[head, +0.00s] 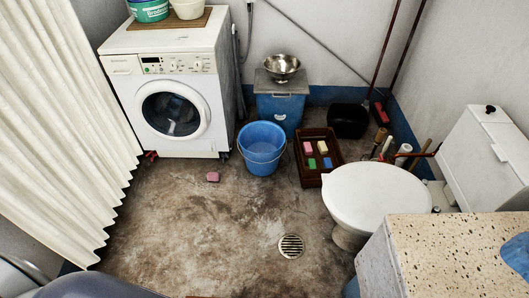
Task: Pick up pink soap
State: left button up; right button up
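A small pink soap (213,176) lies on the stained floor in front of the washing machine, to the left of a blue bucket. A brown crate (314,179) stands on the floor to the right of the bucket. In it lie a pink block (307,147), a cream block (322,146), a green block (312,163) and a blue block (328,162), which look like soaps. Neither of my grippers shows in the head view.
The blue bucket (262,147) stands near the washing machine (172,92). A white toilet (375,198) and speckled counter (462,250) take up the right. A pleated curtain (60,120) hangs at left. Floor around the drain (291,246) is clear.

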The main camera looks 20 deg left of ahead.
aim_at(307, 150)
jog(key=z, duration=0.3)
jog(key=i+j+z, duration=0.15)
jog(key=j+z, duration=0.3)
jog(key=i+j+z, duration=0.1)
jog(key=j+z, duration=0.35)
jog(key=j, duration=0.25)
jog(key=j+z, duration=0.45)
jog(key=k+j, duration=0.05)
jog(key=j, duration=0.05)
